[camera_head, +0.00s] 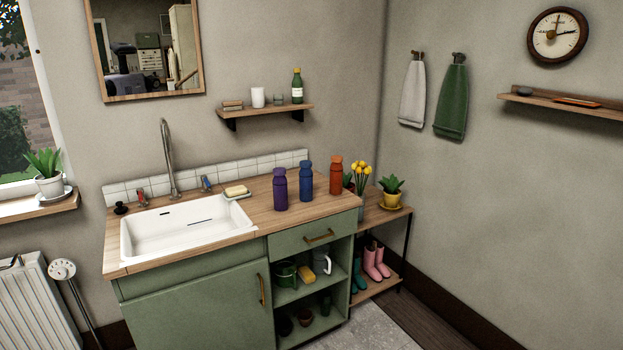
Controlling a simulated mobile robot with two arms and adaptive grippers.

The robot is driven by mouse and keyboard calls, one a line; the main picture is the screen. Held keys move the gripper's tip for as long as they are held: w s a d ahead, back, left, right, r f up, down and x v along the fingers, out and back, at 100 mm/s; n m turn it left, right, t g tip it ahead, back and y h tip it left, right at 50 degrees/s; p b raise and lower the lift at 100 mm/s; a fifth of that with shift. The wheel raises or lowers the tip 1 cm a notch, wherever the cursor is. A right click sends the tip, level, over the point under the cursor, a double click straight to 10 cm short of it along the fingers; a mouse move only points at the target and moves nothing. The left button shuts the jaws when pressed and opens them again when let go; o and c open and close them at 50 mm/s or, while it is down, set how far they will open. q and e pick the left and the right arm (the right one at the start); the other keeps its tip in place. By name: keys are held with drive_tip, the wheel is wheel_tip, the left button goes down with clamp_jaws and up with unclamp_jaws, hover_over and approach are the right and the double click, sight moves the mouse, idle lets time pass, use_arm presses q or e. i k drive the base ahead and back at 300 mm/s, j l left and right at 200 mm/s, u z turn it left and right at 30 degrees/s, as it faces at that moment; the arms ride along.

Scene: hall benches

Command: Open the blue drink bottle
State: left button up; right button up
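The blue drink bottle (306,182) stands upright on the wooden counter, right of the sink. Its cap (306,162) is on top. A purple bottle (280,190) stands just left of it, and an orange bottle (336,177) stands just right of it. The three bottles stand apart with narrow gaps, each with its cap on. Neither of my grippers is in the head view.
The counter (260,215) has free wood in front of the bottles. A white sink (185,229) with a tall tap (168,155) lies left. A wall shelf (265,112) hangs above. Yellow flowers (361,172) and a potted plant (391,190) stand right.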

sight(306, 174)
drive_tip(key=i+j, duration=0.15)
drive_tip(key=i, duration=0.45)
drive_tip(key=i+j+z, duration=0.15)
drive_tip(key=i, duration=0.45)
